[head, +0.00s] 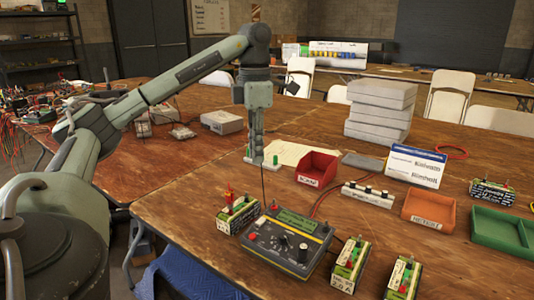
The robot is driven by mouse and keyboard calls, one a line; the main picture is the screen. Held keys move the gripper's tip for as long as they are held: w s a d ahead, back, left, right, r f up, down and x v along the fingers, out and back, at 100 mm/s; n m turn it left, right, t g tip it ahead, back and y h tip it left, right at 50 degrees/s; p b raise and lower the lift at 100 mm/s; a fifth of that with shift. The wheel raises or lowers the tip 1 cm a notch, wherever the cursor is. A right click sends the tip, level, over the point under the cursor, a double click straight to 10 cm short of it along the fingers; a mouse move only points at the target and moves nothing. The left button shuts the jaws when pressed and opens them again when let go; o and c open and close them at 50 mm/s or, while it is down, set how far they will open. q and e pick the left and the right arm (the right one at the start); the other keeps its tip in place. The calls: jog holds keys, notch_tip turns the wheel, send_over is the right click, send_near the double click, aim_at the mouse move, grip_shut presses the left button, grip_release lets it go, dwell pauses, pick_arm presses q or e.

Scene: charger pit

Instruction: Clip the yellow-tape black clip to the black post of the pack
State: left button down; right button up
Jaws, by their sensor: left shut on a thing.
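My left gripper (257,158) points straight down above the table, behind the charger, shut on the end of a thin black lead (263,187). The lead drops from the fingers toward the charger. The clip itself and its yellow tape are too small or hidden to make out. The charger (262,238) is a dark box with a green display and knobs. A pack (238,216) stands at its left with a red clip (229,197) upright on top. The gripper is above and apart from this pack. Its black post cannot be told clearly. My right gripper is out of view.
Other packs stand right of the charger (351,265), (403,280) and at far right (492,192). A red bin (318,167), a white post strip (368,195), an orange tray (429,211) and a green tray (500,234) lie behind. Grey blocks (380,108) are stacked farther back.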

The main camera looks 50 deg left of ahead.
pick_arm(q)
jog(key=a+f+n, duration=0.1)
jog(key=n, duration=0.1)
jog(key=a+f+n+b, duration=0.1)
jog(key=a+f+n, duration=0.1)
jog(key=n, duration=0.1)
jog(key=a+f+n+b, duration=0.1)
jog(key=n, duration=0.1)
jog(key=shift+w+a+f+n, duration=0.1)
jog(key=shift+a+f+n, duration=0.15)
jog(key=shift+a+n, duration=0.05)
